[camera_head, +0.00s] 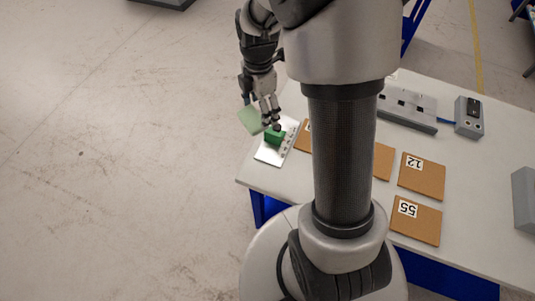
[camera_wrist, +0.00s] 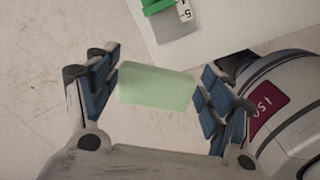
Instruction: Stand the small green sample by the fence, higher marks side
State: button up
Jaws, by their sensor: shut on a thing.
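The pale green sample (camera_wrist: 155,88) is a small foam block held between the two blue-padded fingers of my gripper (camera_wrist: 158,82). In the head view the sample (camera_head: 250,119) shows beside the fingertips of my gripper (camera_head: 268,110), off the table's left corner side. A silver plate (camera_head: 268,154) with printed marks lies at that corner, just below the gripper in the picture. A darker green block (camera_head: 273,138) sits on the plate; I cannot tell whether it is the fence. In the wrist view the plate (camera_wrist: 180,52) is partly cut off, with a "5" mark showing.
Brown boards lie on the white table, including one labelled 12 (camera_head: 421,178) and one labelled 55 (camera_head: 416,222). A grey slotted bar (camera_head: 407,105) and a grey switch box (camera_head: 468,117) stand behind. My arm hides the table's middle. Open floor lies left.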

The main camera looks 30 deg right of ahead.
jog(key=d+f+n+b, duration=0.1)
jog(key=f+n+b, duration=0.1)
jog(key=f, duration=0.4)
jog(key=d+f+n+b, duration=0.1)
jog(key=f+n+b, duration=0.1)
jog(key=f, duration=0.4)
jog(key=d+f+n+b, duration=0.1)
jog(key=f+n+b, duration=0.1)
jog(key=f, duration=0.5)
jog(key=shift+s+d+f+n, duration=0.1)
jog(key=shift+s+d+n, duration=0.1)
jog(key=shift+n, duration=0.3)
jog(key=o, duration=0.4)
jog(key=shift+f, duration=0.1)
jog(key=o, duration=0.4)
jog(key=shift+o, duration=0.2)
